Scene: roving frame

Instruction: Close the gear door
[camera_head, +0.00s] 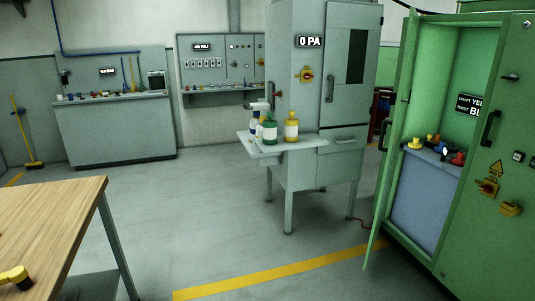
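A tall green cabinet (500,235) stands at the right edge. Its narrow green door (401,90) is swung open at the left of the opening and shows almost edge-on, with a dark handle (384,134) on its left side. Inside, a blue-grey shelf front (425,200) lies below several small yellow, red and dark parts (457,158). A black sign (470,104) inside has partly cut-off text. I cannot read any label naming the gear door. Neither of my grippers is in view.
A grey cabinet (295,85) with a side shelf (270,149) holding bottles stands at centre. A wooden table (55,225) fills the lower left, with a yellow and black object (15,278) on it. The floor before the green cabinet is clear, crossed by a yellow line (270,272).

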